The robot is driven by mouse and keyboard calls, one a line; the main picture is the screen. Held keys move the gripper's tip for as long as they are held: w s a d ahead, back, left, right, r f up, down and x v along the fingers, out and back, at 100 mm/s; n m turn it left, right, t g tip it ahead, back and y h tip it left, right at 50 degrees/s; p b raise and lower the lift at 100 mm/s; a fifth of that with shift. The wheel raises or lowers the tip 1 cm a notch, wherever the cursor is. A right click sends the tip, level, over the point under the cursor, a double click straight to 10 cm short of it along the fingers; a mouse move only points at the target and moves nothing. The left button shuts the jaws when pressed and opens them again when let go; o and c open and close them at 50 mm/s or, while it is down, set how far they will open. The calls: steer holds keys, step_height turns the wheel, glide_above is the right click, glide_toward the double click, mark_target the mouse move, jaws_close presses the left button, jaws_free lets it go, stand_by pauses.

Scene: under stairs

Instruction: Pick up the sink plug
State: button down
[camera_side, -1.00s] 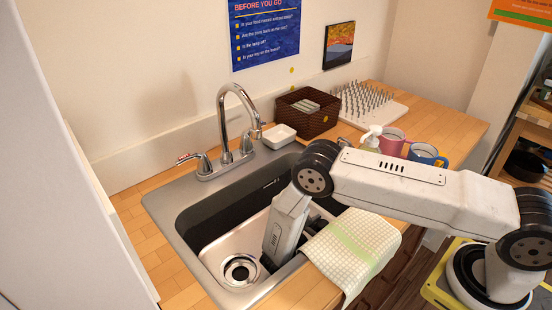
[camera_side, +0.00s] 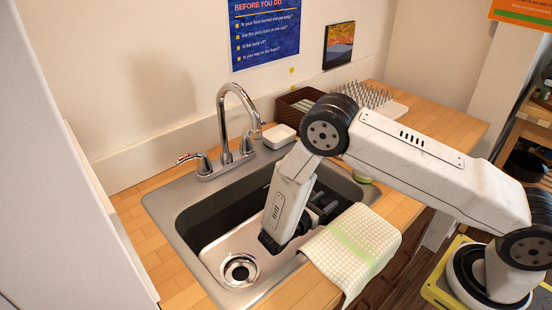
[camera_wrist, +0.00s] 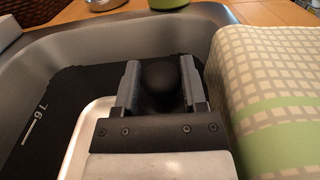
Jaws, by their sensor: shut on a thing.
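My gripper (camera_wrist: 160,66) is shut on a dark, round-topped piece, the sink plug (camera_wrist: 161,84), which sits between its two fingers in the wrist view. Only its rounded black top shows; the lower part is hidden. In the side view my gripper (camera_side: 318,206) is inside the sink (camera_side: 213,245), with its fingers pointing to the right, and the plug cannot be told apart from the dark fingers and basin there.
A checked cloth (camera_side: 352,248) hangs over the sink's front edge, right beside my gripper. The tap (camera_side: 226,125) stands behind the basin. A white soap dish (camera_side: 278,136) and a brown basket (camera_side: 300,103) are at the back. The drain (camera_side: 240,270) is left of my gripper.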

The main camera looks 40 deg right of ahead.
steer(key=shift+r, duration=0.5)
steer(key=c, duration=0.8)
jaws_free()
steer(key=shift+c, duration=0.2)
jaws_close()
